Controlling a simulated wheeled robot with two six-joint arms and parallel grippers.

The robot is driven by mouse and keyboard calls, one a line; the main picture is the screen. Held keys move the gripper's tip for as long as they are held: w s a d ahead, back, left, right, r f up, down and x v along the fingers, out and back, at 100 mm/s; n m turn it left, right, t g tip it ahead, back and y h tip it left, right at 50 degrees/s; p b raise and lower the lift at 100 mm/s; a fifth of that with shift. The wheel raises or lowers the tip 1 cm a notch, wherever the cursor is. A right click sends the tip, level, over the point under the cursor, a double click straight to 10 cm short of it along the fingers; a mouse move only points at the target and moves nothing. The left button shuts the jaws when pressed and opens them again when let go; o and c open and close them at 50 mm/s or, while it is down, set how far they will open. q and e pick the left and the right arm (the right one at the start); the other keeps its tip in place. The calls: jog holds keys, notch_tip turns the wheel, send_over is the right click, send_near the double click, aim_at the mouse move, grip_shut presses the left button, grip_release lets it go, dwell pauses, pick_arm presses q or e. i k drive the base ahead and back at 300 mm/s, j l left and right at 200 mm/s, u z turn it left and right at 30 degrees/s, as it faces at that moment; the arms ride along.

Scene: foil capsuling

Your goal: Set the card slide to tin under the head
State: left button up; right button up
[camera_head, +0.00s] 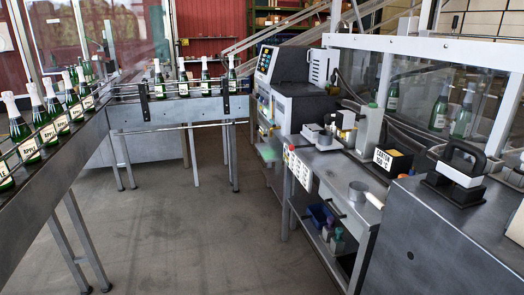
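A white card (383,160) with black print, which seems to read "CARTON" and a temperature, stands at the front of a small black box on the grey workbench. Another white printed card (300,172) hangs on the workbench's left front edge; its text is too small to read. I cannot tell which of these, if either, is the card slide. A grey and black machine (290,85) with a lit screen stands at the back of the bench; I cannot make out the head clearly. Neither of my grippers is in view.
The workbench (335,172) also carries a grey metal cup (359,190) and a pale bottle (369,130). A black-handled device (457,172) stands on a grey cabinet at right. Conveyors with several green bottles (22,135) run along the left and back. The middle floor is clear.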

aim_at(310, 130)
jog(key=i+z, duration=0.25)
jog(key=i, duration=0.2)
jog(key=i+j+z, duration=0.15)
jog(key=i+z, duration=0.15)
jog(key=i+j+z, duration=0.1)
jog(key=z, duration=0.6)
jog(key=i+j, duration=0.05)
